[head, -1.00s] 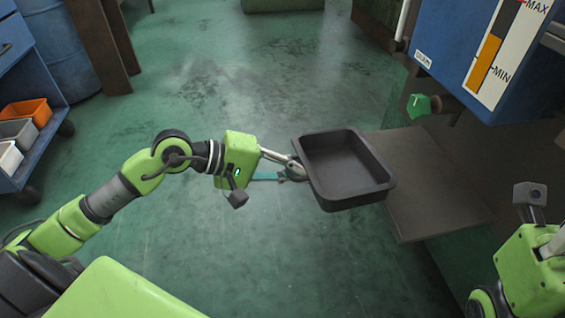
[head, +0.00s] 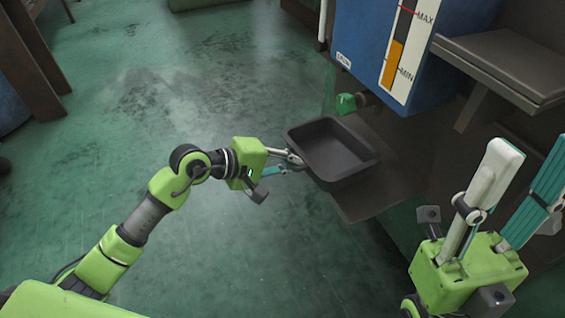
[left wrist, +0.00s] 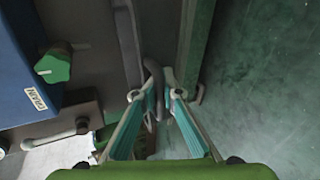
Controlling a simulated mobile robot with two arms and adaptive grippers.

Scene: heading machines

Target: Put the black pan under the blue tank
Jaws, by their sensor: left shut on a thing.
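The black pan (head: 335,155) is a square, empty tray, held roughly level in the head view. My left gripper (head: 300,162) is shut on its left rim. In the left wrist view, the fingertips (left wrist: 155,95) close on a dark edge, and most of the pan is not clear there. The pan shows in front of the tap, partly over a flat plate (head: 375,205). My right gripper (head: 530,150) is open and empty at the right.
The flat brown plate sticks out below the tank. A grey ledge (head: 505,65) stands right of the tank, near my right gripper. The green floor (head: 200,80) at the left is clear. Brown legs (head: 35,45) stand at the far left.

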